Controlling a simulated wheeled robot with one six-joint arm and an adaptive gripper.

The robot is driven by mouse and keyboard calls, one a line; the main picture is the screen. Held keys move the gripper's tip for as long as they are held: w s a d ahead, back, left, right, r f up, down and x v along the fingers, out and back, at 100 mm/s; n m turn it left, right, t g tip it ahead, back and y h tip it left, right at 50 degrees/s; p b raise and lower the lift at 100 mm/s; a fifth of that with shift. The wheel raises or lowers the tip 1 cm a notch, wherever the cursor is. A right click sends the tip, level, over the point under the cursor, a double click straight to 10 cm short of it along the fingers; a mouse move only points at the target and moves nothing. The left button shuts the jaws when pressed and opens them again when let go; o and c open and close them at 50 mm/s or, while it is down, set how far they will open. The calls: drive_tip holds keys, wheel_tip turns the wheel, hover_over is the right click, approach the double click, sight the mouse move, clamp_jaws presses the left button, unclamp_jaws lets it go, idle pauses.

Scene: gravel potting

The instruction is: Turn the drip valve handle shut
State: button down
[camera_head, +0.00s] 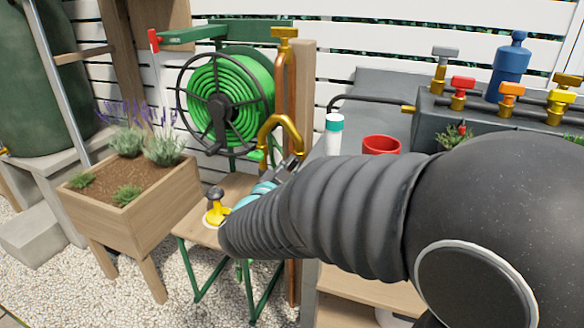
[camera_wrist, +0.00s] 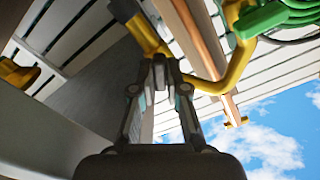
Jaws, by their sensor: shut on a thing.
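My gripper (camera_wrist: 164,62) points up toward a curved brass spout (camera_head: 280,123), also in the wrist view (camera_wrist: 232,70). In the wrist view its fingertips are close together and overlap the brass; the contact is small and partly hidden. In the head view my gripper (camera_head: 293,165) is just below the spout's right end, mostly hidden by my arm. Several valve handles show, and I cannot tell which is the drip valve's: grey (camera_head: 446,52), red (camera_head: 463,83), orange (camera_head: 512,88) and yellow (camera_head: 561,97), along a dark block (camera_head: 440,112). A brass T-handle (camera_head: 285,32) tops a copper pipe.
A green hose reel (camera_head: 228,90) stands behind the spout. A wooden planter (camera_head: 135,215) is at left. A yellow tap-like piece (camera_head: 216,212) sits on a low stand. A white bottle (camera_head: 333,135) and red pot (camera_head: 381,145) stand on the grey bench. My arm hides the lower right.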

drive_tip(key=shift+f, duration=0.1)
drive_tip(key=m+b, duration=0.2)
drive_tip(key=b, duration=0.2)
drive_tip(key=shift+f+m, duration=0.2)
drive_tip(key=shift+m, duration=0.2)
drive_tip(key=m+b, duration=0.3)
drive_tip(key=b, duration=0.2)
drive_tip(key=shift+m, duration=0.3)
drive_tip(key=m+b, duration=0.2)
drive_tip(key=shift+r+m, duration=0.1)
drive_tip(key=shift+m, duration=0.2)
drive_tip(key=shift+r+m+b, duration=0.2)
drive_tip(key=shift+m+b, duration=0.25)
drive_tip(key=shift+m, duration=1.05)
drive_tip(key=c, duration=1.2)
unclamp_jaws()
